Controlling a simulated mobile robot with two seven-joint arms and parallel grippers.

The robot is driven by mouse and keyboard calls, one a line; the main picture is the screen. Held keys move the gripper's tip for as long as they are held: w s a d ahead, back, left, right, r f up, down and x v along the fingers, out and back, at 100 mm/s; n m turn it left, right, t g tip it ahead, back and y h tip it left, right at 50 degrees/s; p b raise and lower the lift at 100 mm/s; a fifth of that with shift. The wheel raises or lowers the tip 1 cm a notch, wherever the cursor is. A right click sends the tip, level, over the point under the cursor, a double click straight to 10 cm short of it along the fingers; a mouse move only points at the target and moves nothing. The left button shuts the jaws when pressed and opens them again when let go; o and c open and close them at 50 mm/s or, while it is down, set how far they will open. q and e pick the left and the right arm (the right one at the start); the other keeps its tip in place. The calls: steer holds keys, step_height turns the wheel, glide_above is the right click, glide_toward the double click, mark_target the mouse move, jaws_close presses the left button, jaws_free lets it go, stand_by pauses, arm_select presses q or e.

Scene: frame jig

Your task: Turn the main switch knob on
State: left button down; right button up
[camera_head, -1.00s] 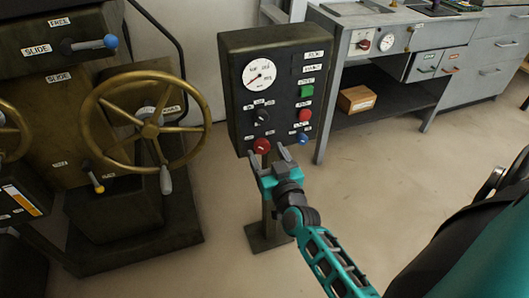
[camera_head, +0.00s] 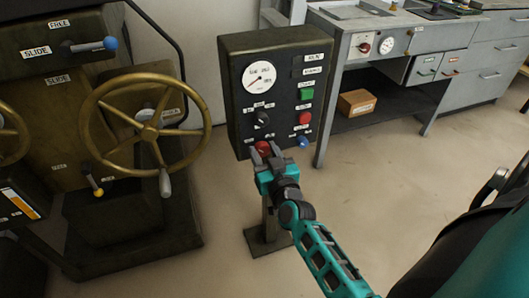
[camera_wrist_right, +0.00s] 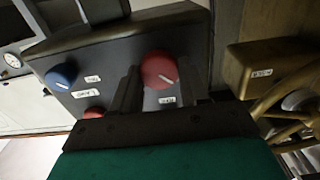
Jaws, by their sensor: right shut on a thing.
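The red knob (camera_head: 263,147) is at the bottom left of the dark control panel (camera_head: 238,115). The fingers also show in the wrist view (camera_wrist_right: 160,84). My left gripper is not in view.
A blue knob (camera_head: 302,141) sits right beside the gripper. Above are a red button (camera_head: 305,118), a green button (camera_head: 307,95), a black knob (camera_head: 262,118) and a gauge (camera_head: 259,76). A brass handwheel (camera_head: 150,132) stands left. Floor at right is clear.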

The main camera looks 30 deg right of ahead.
steer(key=shift+c, duration=1)
